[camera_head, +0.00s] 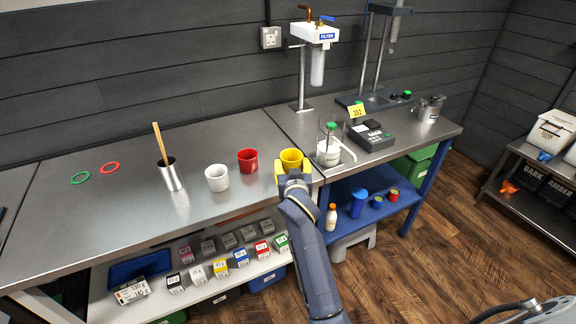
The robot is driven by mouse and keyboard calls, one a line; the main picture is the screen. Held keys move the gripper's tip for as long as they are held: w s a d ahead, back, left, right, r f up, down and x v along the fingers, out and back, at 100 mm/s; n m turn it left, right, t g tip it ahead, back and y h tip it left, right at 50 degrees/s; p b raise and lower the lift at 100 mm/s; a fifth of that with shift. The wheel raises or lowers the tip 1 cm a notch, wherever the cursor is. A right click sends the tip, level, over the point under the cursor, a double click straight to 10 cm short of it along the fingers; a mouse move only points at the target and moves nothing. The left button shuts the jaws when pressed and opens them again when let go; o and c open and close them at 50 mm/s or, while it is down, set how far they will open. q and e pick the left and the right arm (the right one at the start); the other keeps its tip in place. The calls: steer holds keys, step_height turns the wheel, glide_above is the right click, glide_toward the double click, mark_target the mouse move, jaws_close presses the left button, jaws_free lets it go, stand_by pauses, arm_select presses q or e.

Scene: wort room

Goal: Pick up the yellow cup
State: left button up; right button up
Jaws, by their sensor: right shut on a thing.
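The yellow cup (291,155) is near the front edge of the steel bench, right of the red cup. My right gripper (292,168) is at the cup's near side, with its yellow fingers shut on it. The gripper hides the lower part of the cup, so I cannot tell whether its base touches the bench. My left gripper is not in view.
A red cup (248,160) and a white cup (217,178) stand to the left. A green-capped bottle (329,150) in a stand is close on the right. The bench's left part (100,220) is mostly clear.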

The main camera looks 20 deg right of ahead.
steer(key=shift+s+d+r, duration=0.1)
steer(key=shift+s+r, duration=0.25)
steer(key=shift+s, duration=0.3)
steer(key=shift+s+d+r, duration=0.1)
steer(key=shift+s+r, duration=0.2)
steer(key=shift+s, duration=0.3)
steer(key=shift+s+r, duration=0.35)
steer(key=shift+s, duration=0.3)
steer(key=n+y, duration=0.3)
steer(key=y, duration=0.1)
glide_toward(297, 166)
steer(key=shift+t, duration=0.3)
steer(key=a, duration=0.1)
steer(key=s+a, duration=0.1)
steer(key=a, duration=0.2)
steer(key=shift+s+a+f, duration=0.1)
steer(key=shift+s+a, duration=0.05)
steer(key=shift+s, duration=0.15)
